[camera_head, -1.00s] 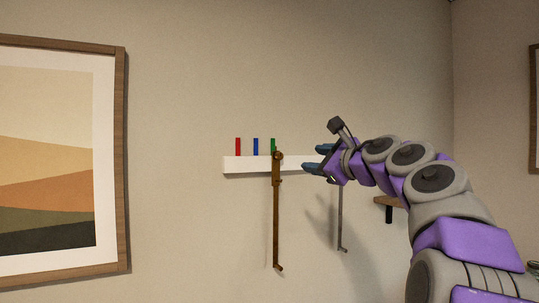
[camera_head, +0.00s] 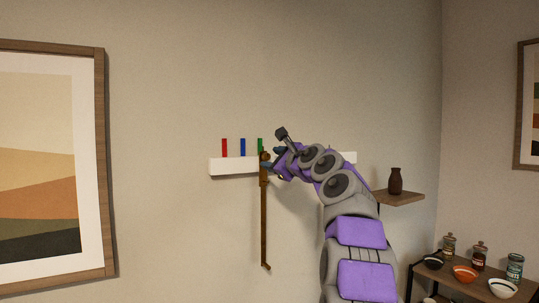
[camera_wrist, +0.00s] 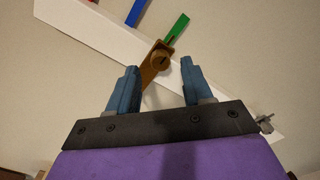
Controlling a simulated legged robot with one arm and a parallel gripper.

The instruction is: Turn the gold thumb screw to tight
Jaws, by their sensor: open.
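The gold thumb screw (camera_wrist: 159,61) sits at the top of a brown-gold bracket on the white wall rail, and it also shows in the head view (camera_head: 265,156). A long gold rod (camera_head: 264,228) with a bent foot hangs down from the bracket. My gripper (camera_wrist: 157,80) is open, with one blue finger on each side of the bracket in the wrist view. The screw lies just beyond and between the fingertips, and I cannot tell whether they touch it. In the head view my gripper (camera_head: 273,160) is beside the screw, on its right, and partly hidden by my wrist.
The white rail (camera_head: 232,166) carries red (camera_head: 224,148), blue (camera_head: 243,147) and green (camera_head: 261,145) upright markers. A wall shelf (camera_head: 398,198) with a brown vase (camera_head: 396,181) is to the right. A table with bowls and jars stands at the lower right. A framed picture (camera_head: 100,160) hangs left.

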